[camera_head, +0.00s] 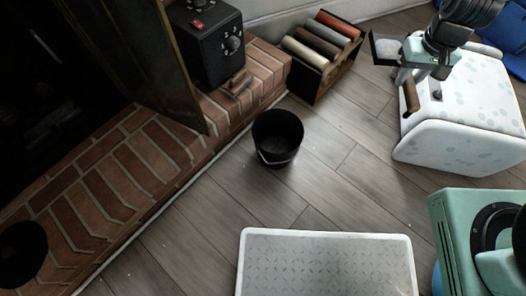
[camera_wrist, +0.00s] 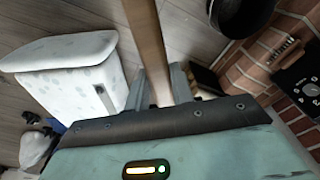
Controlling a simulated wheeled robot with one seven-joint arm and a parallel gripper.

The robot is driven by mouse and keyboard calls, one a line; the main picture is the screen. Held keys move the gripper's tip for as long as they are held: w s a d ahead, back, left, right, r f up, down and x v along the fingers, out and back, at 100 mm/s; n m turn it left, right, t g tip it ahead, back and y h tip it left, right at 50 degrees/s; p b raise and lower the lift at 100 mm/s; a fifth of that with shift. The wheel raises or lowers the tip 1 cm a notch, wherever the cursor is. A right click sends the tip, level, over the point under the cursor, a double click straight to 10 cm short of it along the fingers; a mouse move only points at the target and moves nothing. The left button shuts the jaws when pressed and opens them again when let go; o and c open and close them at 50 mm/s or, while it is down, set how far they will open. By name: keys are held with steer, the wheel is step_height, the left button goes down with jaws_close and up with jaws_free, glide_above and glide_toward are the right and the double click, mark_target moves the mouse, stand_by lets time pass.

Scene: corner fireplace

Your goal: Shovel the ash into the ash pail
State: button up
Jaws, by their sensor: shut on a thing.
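The ash pail (camera_head: 278,150) is black and stands upright on the floor beside the brick hearth. Its dark inside looks empty. In the wrist view the pail (camera_wrist: 238,22) is at the top right. My gripper (camera_head: 405,76) is at the upper right of the head view, above the white spotted seat and well apart from the pail. It is shut on the shovel's wooden handle (camera_head: 410,97), which runs between the fingers (camera_wrist: 160,88) in the wrist view. The shovel's dark pan (camera_head: 374,50) holds a pale grey layer that looks like ash (camera_head: 392,52).
The white spotted seat (camera_head: 460,130) is at right. A pale tray-like mat (camera_head: 325,265) lies in front. Floor around the pail is clear.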

steer(key=w+a+f+p, duration=0.1)
steer(key=a+f, duration=0.5)
steer(key=a, duration=0.4)
steer(key=w+a+f, duration=0.1)
steer(key=a+f, duration=0.4)
steer(key=a, duration=0.4)
steer(key=s+a+f+p, duration=0.35)
steer(key=s+a, duration=0.25)
steer(key=a, duration=0.3)
steer(key=s+a+f+p, duration=0.3)
steer(key=s+a+f, duration=0.2)
steer(key=a, duration=0.3)
steer(key=shift+g+y, duration=0.4)
steer(key=shift+y, duration=0.5)
steer(key=f+b, duration=0.2)
steer(key=b, duration=0.1)
steer(key=f+b, duration=0.2)
steer(key=b, duration=0.2)
steer(key=f+b, duration=0.1)
steer(key=b, duration=0.2)
steer(key=shift+s+d+f, duration=0.15)
steer(key=shift+d+f, duration=0.2)
steer(key=shift+f, duration=0.05)
steer(key=shift+b, duration=0.6)
steer(key=y+b, duration=0.1)
steer(key=b, duration=0.2)
steer(key=shift+d+r, duration=0.25)
